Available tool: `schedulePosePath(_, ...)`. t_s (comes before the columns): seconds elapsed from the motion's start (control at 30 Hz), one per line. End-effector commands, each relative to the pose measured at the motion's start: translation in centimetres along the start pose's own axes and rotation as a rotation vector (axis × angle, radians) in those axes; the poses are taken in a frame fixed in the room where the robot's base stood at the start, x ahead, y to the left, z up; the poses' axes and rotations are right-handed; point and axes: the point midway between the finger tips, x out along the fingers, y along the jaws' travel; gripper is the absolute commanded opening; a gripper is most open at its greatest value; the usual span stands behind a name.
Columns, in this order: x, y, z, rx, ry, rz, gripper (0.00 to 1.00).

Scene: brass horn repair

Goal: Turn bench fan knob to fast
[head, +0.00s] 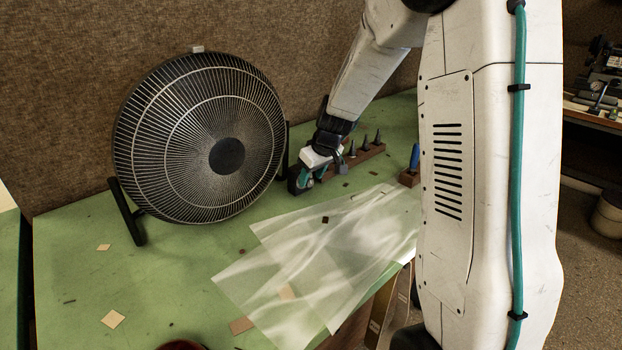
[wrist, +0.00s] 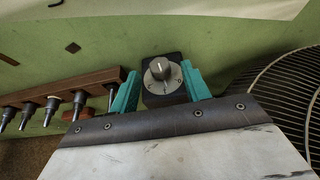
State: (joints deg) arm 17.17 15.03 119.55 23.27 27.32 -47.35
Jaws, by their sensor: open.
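The bench fan (head: 190,140), round with a black wire guard, stands on the green bench at the back left. Its guard (wrist: 290,90) also shows at the right of the wrist view. In the wrist view, a silver knob (wrist: 160,68) with a pointer line sits on a dark box (wrist: 166,97). My gripper (wrist: 160,80) is open, with one teal finger on each side of the knob and box. Contact is not visible. In the head view my gripper (head: 308,176) is low over the bench, right of the fan, and hides the knob. Speed marks are too small to read.
A wooden rack (wrist: 70,88) of metal-tipped tools stands close beside my gripper. Clear plastic sheets (head: 325,250) cover the front of the green bench (head: 80,280). A blue-handled tool (head: 414,157) stands at the right. Small scraps lie about.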

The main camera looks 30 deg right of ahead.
Motion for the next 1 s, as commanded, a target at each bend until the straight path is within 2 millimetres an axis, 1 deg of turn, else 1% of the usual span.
schedulePosePath(0.03,0.62,0.0,0.0,0.0,-0.001,0.0,0.47)
schedulePosePath(0.13,1.33,0.0,0.0,0.002,0.0,0.0,0.47)
schedulePosePath(0.43,1.58,0.02,-0.01,0.002,0.001,0.001,0.47)
schedulePosePath(0.47,1.58,0.02,-0.01,0.002,0.001,0.001,0.41)
schedulePosePath(0.5,1.58,0.02,0.0,0.002,0.001,0.001,0.3)
schedulePosePath(0.57,1.58,0.02,0.0,0.002,0.001,0.001,0.14)
schedulePosePath(0.6,1.58,0.02,0.0,0.002,0.001,0.001,0.02)
schedulePosePath(0.87,1.57,0.08,0.02,0.005,0.0,-0.009,0.02)
schedulePosePath(1.0,1.59,0.21,0.05,0.023,0.0,-0.046,0.02)
